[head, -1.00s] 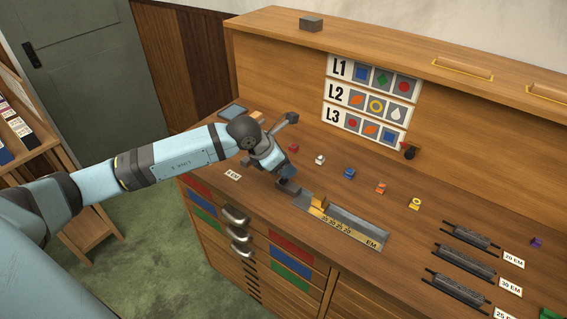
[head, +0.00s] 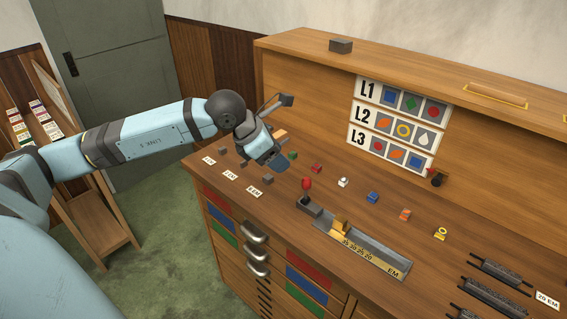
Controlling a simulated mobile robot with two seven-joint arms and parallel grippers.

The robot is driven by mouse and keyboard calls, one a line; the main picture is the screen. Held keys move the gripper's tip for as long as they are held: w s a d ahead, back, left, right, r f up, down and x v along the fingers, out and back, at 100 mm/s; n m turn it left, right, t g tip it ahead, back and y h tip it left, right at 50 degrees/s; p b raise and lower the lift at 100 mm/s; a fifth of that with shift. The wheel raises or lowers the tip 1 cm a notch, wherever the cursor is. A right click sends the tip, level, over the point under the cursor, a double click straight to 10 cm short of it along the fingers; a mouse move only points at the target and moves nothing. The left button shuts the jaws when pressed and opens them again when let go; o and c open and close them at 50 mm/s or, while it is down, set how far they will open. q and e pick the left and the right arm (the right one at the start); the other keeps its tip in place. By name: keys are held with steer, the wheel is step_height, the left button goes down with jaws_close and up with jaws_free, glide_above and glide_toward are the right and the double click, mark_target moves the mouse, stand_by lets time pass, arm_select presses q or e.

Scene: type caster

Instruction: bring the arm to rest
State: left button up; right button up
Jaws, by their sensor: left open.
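My left arm comes in from the left, and its left gripper (head: 268,165) is over the left part of the wooden desk top (head: 325,175). The gripper is open, and I see nothing held in it. It is near a small green piece (head: 292,155) and some small grey blocks (head: 266,179). Part of the desk behind the gripper is hidden. My right gripper is not in view.
Several coloured pieces line the desk. A sign board (head: 395,125) stands behind. Dark racks (head: 500,275) lie at right.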

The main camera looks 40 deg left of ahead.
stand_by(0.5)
arm_select(q)
steer(key=s+d+f+n+t+h+p, duration=0.1)
steer(key=s+d+n+t+h+p, duration=0.2)
steer(key=d+n+h, duration=0.4)
steer(key=s+d+f+n+t+h+p, duration=0.1)
steer(key=s+d+n+t+h+p, duration=0.2)
steer(key=d+n, duration=0.6)
steer(key=s+f+n+y+p, duration=0.2)
steer(key=s+f+n+y, duration=0.3)
steer(key=f+n, duration=0.5)
steer(key=s+f+n+g+y+p, duration=0.1)
steer(key=s+f+n+y, duration=0.5)
steer(key=n, duration=0.8)
step_height(320, 180, down, 4)
steer(key=s+d+p, duration=0.1)
steer(key=s, duration=0.1)
steer(key=shift+s+f+p, duration=0.15)
steer(key=shift+s+p, duration=0.2)
steer(key=shift+p, duration=0.05)
